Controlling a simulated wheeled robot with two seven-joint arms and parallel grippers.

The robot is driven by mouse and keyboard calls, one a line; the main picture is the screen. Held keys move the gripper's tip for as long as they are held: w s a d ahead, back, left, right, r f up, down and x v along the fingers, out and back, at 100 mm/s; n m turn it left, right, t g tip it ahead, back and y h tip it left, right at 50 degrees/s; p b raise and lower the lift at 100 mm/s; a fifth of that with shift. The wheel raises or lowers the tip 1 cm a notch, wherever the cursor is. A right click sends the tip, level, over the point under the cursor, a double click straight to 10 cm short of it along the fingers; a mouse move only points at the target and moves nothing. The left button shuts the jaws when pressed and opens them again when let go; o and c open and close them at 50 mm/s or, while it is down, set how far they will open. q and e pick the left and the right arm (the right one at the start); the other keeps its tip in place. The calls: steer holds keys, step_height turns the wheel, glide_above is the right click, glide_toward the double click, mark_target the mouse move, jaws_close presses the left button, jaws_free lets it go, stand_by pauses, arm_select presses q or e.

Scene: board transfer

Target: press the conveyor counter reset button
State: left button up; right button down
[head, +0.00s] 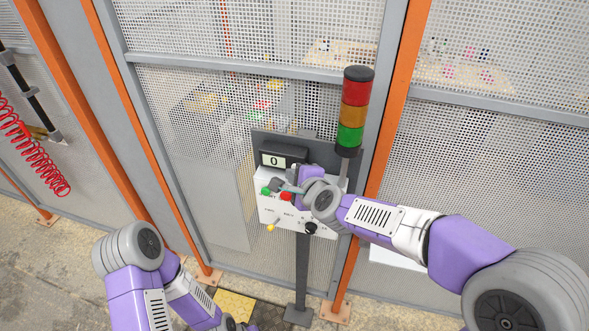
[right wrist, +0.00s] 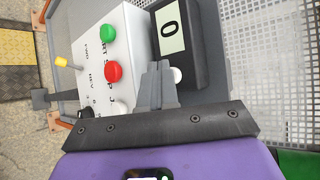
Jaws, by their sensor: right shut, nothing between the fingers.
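The control box (head: 268,207) is a white panel on a post, with a black counter display (head: 283,155) on top reading 0. The display also shows in the right wrist view (right wrist: 171,28). A small white button (right wrist: 177,75) sits beside the display, partly hidden by my fingers. My right gripper (head: 283,188) is shut and empty at the panel. In the right wrist view its fingertips (right wrist: 158,66) are right by that white button; I cannot tell whether they touch it. My left arm is low at the left, its gripper out of view.
A green button (right wrist: 108,32), a red button (right wrist: 113,72) and a yellow-tipped lever (right wrist: 62,61) are on the panel close to my fingers. A red-amber-green stack light (head: 354,108) stands at the right. Mesh fencing (head: 480,150) is behind.

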steer(key=shift+s+a, duration=0.2)
steer(key=shift+s, duration=0.55)
steer(key=shift+s+a+p, duration=0.2)
steer(key=shift+s+a, duration=0.05)
steer(key=shift+s, duration=0.55)
steer(key=shift+s+a+p, duration=0.25)
steer(key=shift+s+a, duration=0.05)
steer(key=shift+s, duration=0.45)
steer(key=shift+s+a+p, duration=0.2)
steer(key=shift+s+a, duration=0.05)
steer(key=shift+s, duration=0.55)
steer(key=s+d+f+n+g+h+b, duration=0.1)
steer(key=d+f+n+g, duration=0.1)
steer(key=f, duration=0.7)
steer(key=s+d+f+n+g+b, duration=0.1)
steer(key=d+f+n+g, duration=0.15)
steer(key=f, duration=0.75)
steer(key=s+d+f+n+g+h+b, duration=0.1)
steer(key=s+d+f+n, duration=0.15)
steer(key=f, duration=0.65)
steer(key=s+d+f+n+g+y+b, duration=0.1)
steer(key=s+f+n+g, duration=0.5)
steer(key=s+f, duration=1)
step_height(320, 180, down, 2)
steer(key=shift+s+d+f+n+b, duration=0.15)
steer(key=shift+s+d+n+b, duration=0.05)
steer(key=shift+d+n+b, duration=0.55)
